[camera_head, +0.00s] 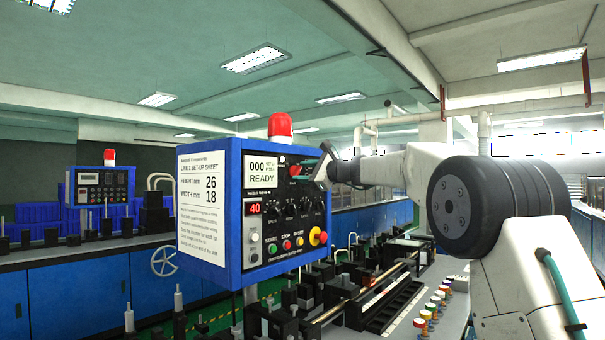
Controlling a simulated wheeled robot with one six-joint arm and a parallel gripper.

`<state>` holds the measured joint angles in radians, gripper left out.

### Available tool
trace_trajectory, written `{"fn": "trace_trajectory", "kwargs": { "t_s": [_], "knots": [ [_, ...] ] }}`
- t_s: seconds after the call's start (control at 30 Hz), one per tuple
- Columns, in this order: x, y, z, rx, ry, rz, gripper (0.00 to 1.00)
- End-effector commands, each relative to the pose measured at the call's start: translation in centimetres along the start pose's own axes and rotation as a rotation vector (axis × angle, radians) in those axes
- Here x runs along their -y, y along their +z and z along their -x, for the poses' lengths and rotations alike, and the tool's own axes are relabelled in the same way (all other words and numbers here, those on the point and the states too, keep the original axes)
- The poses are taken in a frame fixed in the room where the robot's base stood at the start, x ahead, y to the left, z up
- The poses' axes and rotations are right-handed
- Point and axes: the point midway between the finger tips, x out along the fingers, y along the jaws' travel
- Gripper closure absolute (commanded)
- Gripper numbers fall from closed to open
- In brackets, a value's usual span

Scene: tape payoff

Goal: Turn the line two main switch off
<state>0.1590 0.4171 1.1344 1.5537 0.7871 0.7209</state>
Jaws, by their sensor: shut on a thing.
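The blue control box (236,255) in the middle carries a sheet headed "LINE 2 SET-UP SHEET" on its left side. Its dark front panel has a display (263,169) reading "000" and "READY". A small red switch part (295,170) shows at the panel's upper right, beside the display. My gripper (311,166) reaches in from the right at this red part and is shut on it; the exact grip is small and partly hidden by my wrist. A red knob on a yellow base (317,236) sits at the panel's lower right, clear of my gripper.
A red beacon (280,126) stands on the box. Several black knobs and coloured buttons (286,244) lie below my gripper. A machine bed with a rail (350,305) runs in front. Another blue control box (101,187) stands at the left.

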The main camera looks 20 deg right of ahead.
Motion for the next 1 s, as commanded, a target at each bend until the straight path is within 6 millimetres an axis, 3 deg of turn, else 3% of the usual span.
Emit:
{"fn": "trace_trajectory", "kwargs": {
  "t_s": [1.0],
  "knots": [
    [-0.26,-0.33,0.02,0.000,0.006,0.919,0.79]
  ]
}}
